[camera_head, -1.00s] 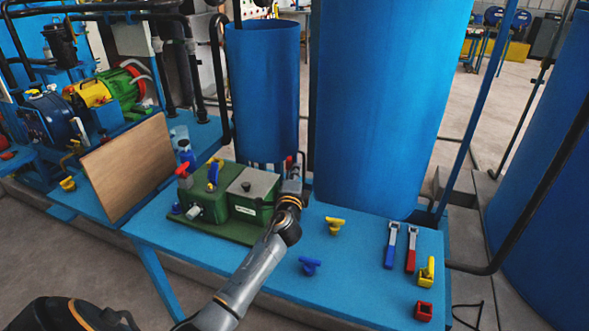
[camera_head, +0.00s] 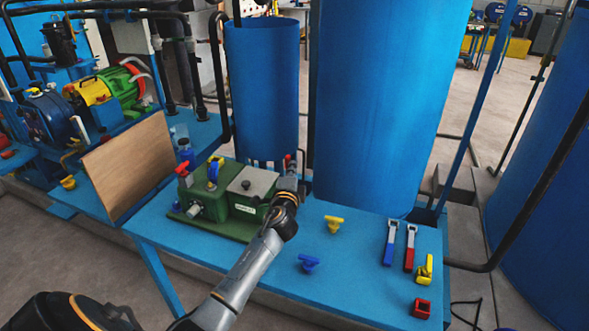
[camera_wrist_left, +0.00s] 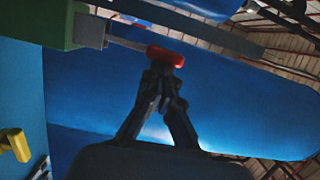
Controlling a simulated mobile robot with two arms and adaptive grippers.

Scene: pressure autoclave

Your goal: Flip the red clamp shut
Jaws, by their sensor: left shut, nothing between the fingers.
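A red-tipped part (camera_head: 287,160), likely the red clamp, shows behind the green box (camera_head: 247,208), at the foot of the smaller blue tank. In the left wrist view, its red end (camera_wrist_left: 165,55) sits on a thin metal bar that runs from a green block (camera_wrist_left: 62,22). My left gripper (camera_head: 290,172) is at this part, just right of the green box. In the wrist view, the fingers of my left gripper (camera_wrist_left: 164,70) are shut and empty, with their tips right at the red end. I cannot tell if they touch it. My right gripper is not in view.
A red handle (camera_head: 183,168) and a blue handle (camera_head: 213,172) stand on the green box's left end. Blue-handled and red-handled levers (camera_head: 409,256), yellow and blue knobs and a red square piece (camera_head: 421,308) sit on the blue table (camera_head: 350,265). A large blue tank (camera_head: 385,110) stands close right.

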